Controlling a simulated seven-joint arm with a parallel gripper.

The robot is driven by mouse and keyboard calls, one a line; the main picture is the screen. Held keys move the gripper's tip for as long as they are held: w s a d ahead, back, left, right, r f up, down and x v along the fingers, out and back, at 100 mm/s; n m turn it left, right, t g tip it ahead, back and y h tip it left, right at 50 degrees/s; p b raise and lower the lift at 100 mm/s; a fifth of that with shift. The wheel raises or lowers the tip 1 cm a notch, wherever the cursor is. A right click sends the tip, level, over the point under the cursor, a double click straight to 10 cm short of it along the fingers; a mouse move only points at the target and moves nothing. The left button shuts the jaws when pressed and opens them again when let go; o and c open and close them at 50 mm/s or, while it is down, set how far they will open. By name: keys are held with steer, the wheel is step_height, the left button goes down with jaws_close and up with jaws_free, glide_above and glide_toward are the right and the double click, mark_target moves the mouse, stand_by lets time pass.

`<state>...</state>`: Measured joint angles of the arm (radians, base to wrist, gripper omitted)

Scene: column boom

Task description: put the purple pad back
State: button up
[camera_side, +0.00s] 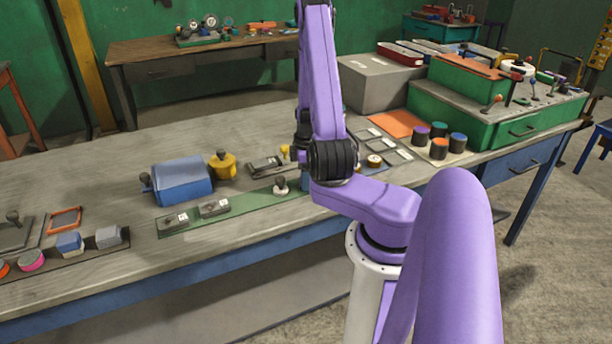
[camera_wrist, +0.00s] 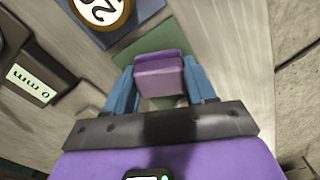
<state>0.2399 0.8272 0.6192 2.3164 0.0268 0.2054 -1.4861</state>
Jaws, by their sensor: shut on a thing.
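In the wrist view the purple pad (camera_wrist: 160,78) is a small block with a darker lip on its far edge. My gripper (camera_wrist: 161,86) has its two blue fingers on either side of it and is shut on it. Green surface shows around and behind the pad; I cannot tell whether the pad touches it. In the side view my purple arm hides the pad and most of the gripper, above the green strip (camera_side: 240,205) at the bench's front edge.
Beside the pad are a round numbered disc (camera_wrist: 101,10) and a dark block labelled 0 mm (camera_wrist: 30,84). On the bench stand grey labelled blocks (camera_side: 213,207), a blue box (camera_side: 182,181), a yellow knobbed piece (camera_side: 223,165), several coloured cylinders (camera_side: 439,147) and a green chest (camera_side: 480,120). The bench's left rear is clear.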

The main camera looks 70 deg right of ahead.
steer(key=o, duration=1)
step_height(320, 180, up, 12)
steer(key=w+a+r+n, duration=0.2)
steer(key=w+a, duration=0.2)
steer(key=a, duration=0.6)
steer(key=w+a+r+n, duration=0.2)
steer(key=w+a, duration=0.1)
steer(key=a, duration=0.7)
steer(key=s+a+r+n, duration=0.1)
steer(key=s+a, duration=0.3)
steer(key=s, duration=0.1)
steer(key=s+a+n, duration=0.1)
steer(key=s+a, duration=0.3)
steer(key=s, duration=0.2)
steer(key=s+a+r+n, duration=0.1)
steer(key=s+a+n, duration=0.1)
steer(key=s+a, duration=0.2)
steer(key=shift+s+a+r, duration=0.1)
steer(key=shift+s+r, duration=0.05)
steer(key=shift+s, duration=0.35)
steer(key=shift+s+r, duration=0.15)
steer(key=shift+s, duration=0.3)
